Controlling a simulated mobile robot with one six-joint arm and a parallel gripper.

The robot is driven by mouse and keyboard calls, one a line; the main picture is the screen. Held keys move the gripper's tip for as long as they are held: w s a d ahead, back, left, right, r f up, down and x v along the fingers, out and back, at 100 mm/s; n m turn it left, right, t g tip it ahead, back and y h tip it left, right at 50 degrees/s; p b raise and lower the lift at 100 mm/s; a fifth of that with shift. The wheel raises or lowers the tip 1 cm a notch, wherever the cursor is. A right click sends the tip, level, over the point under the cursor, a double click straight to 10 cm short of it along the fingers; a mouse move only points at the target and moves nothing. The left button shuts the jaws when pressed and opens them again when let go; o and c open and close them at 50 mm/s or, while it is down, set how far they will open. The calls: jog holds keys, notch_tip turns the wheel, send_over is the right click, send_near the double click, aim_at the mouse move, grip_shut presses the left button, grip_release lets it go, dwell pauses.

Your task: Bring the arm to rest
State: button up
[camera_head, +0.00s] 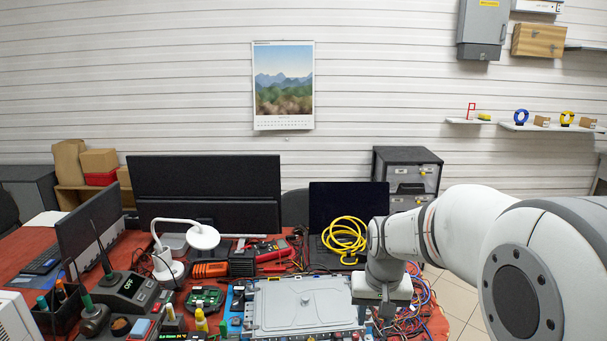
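My arm comes in from the right edge and reaches left over the workbench. Its white and grey links end in my gripper (387,308), which hangs at the right end of a grey metal plate (305,305). The fingers are small and dark against the clutter, so I cannot tell whether they are open or shut, or whether they touch anything. A coiled yellow hose (344,236) lies behind the plate, in front of a dark laptop screen (347,203).
A white desk lamp (203,237), a radio-like device (127,287) and hand tools crowd the left of the red-covered bench (27,247). Tangled red and blue cables (425,300) lie right of my gripper. Monitors and a drawer cabinet (407,172) stand behind. Open air lies above the bench.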

jog(key=s+r+n+t, duration=0.1)
jog(key=s+r, duration=0.2)
jog(key=s, duration=1.3)
jog(key=shift+s+t, duration=0.3)
jog(key=shift+s, duration=0.05)
jog(key=shift+d+r, duration=0.1)
